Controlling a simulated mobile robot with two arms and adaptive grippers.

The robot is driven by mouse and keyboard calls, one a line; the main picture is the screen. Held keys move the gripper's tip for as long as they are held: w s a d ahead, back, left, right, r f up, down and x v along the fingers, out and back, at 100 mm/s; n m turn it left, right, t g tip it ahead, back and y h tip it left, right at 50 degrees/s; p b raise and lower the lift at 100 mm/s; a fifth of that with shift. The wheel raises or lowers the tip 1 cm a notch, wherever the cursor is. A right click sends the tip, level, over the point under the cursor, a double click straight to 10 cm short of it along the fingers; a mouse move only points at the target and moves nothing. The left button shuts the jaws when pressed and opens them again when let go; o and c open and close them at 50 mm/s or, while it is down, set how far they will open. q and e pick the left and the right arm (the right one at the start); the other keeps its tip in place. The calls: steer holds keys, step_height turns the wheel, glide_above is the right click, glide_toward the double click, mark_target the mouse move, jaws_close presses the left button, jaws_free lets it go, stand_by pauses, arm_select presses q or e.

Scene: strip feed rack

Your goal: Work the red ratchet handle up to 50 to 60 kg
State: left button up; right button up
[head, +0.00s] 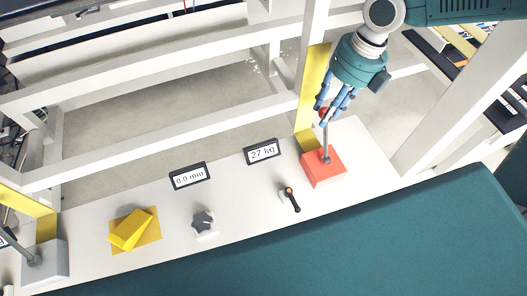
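The red ratchet handle has a red base block (323,168) at the right end of the white bench. Its grey lever (326,140) stands up from the block to a red knob, which is mostly hidden by my fingers. My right gripper (329,116) comes from above, and its blue fingers are closed around the knob end of the lever. A small display (262,151) left of the block reads 27 kg. My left gripper is not in view.
Along the bench (250,205) are a black lever with an orange tip (290,199), a grey star knob (204,222), a yellow block (130,230), a 0.0 mm display (189,176) and a grey lever block (45,262). White frame posts and yellow uprights (314,85) stand close behind.

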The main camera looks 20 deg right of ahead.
steer(key=d+p, duration=0.2)
steer(key=d, duration=0.4)
steer(key=shift+w, duration=0.25)
steer(key=o, duration=0.3)
steer(key=shift+o, duration=0.2)
steer(key=shift+r, duration=0.1)
steer(key=r+p, duration=0.2)
steer(key=r, duration=0.1)
steer(key=d+r+p, duration=0.1)
steer(key=r+p, duration=0.1)
steer(key=shift+s+d+r+p, duration=0.1)
steer(key=shift+r+p, duration=0.25)
steer(key=shift+r, duration=0.05)
steer(key=shift+s+f, duration=0.1)
stand_by(0.4)
